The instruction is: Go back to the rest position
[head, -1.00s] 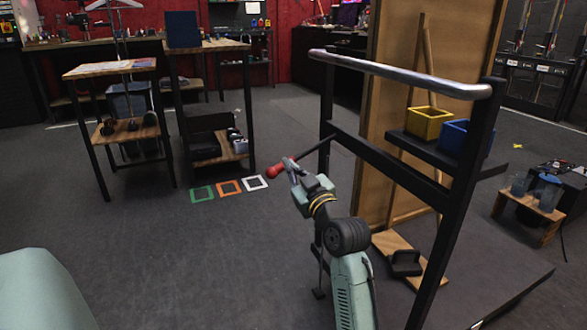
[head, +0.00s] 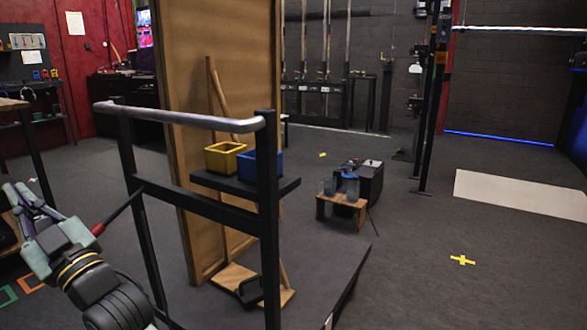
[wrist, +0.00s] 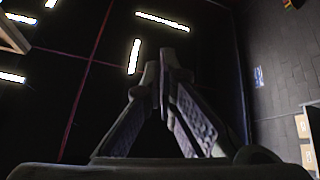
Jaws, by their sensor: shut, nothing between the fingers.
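My gripper (head: 12,190) is at the left edge of the head view, raised above the floor, with its fingers pointing up and to the left. In the wrist view its two fingers (wrist: 164,62) meet at the tips, with nothing between them. A red knob (head: 98,230) on a dark rod shows just right of my gripper, beside the black frame. Part of the knob may be hidden behind my arm. I cannot tell the gap between it and my wrist.
A black frame with a metal handrail (head: 185,117) stands close on the right. Its shelf holds a yellow bin (head: 224,158) and a blue bin (head: 262,165). A low wooden stand (head: 340,205) is beyond. The floor around the yellow cross (head: 462,260) is clear.

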